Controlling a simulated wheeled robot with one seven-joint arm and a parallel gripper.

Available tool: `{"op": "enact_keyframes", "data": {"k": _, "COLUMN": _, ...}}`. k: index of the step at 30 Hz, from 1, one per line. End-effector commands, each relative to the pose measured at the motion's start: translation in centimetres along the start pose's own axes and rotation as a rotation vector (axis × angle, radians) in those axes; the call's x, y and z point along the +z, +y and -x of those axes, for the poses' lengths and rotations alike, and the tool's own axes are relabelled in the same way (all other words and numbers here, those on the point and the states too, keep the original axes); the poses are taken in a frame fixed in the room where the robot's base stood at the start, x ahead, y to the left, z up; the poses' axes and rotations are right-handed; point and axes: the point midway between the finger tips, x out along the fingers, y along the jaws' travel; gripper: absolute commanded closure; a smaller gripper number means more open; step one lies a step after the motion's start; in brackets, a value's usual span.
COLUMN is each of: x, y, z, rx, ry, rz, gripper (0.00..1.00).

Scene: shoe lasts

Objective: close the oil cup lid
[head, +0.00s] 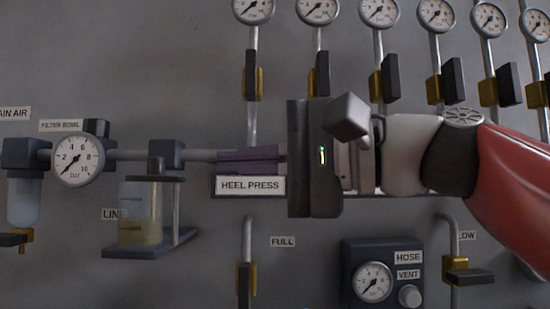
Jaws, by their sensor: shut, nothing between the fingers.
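The oil cup (139,222) is a clear cup with yellowish oil, at the left in the head view, on a dark bracket (140,252).
A pipe (130,155) with a gauge (78,160) runs along the wall above the cup. A filter bowl (24,200) hangs at the far left. The HEEL PRESS label (250,186) sits below my fingers. Several gauges and valve handles line the top right. Bare wall shows at the upper left.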

Motion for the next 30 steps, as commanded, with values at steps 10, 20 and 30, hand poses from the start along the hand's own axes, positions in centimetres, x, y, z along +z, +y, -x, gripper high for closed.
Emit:
{"op": "enact_keyframes", "data": {"k": 10, "x": 0.0, "y": -0.1, "z": -6.3, "rx": 0.001, "ry": -0.001, "rz": 0.000, "gripper": 1.00}}
{"op": "enact_keyframes", "data": {"k": 20, "x": 0.0, "y": 0.0, "z": -7.6, "rx": -0.001, "ry": 0.001, "rz": 0.000, "gripper": 1.00}}
{"op": "enact_keyframes", "data": {"k": 30, "x": 0.0, "y": 0.0, "z": -7.5, "rx": -0.001, "ry": 0.011, "rz": 0.000, "gripper": 1.00}}
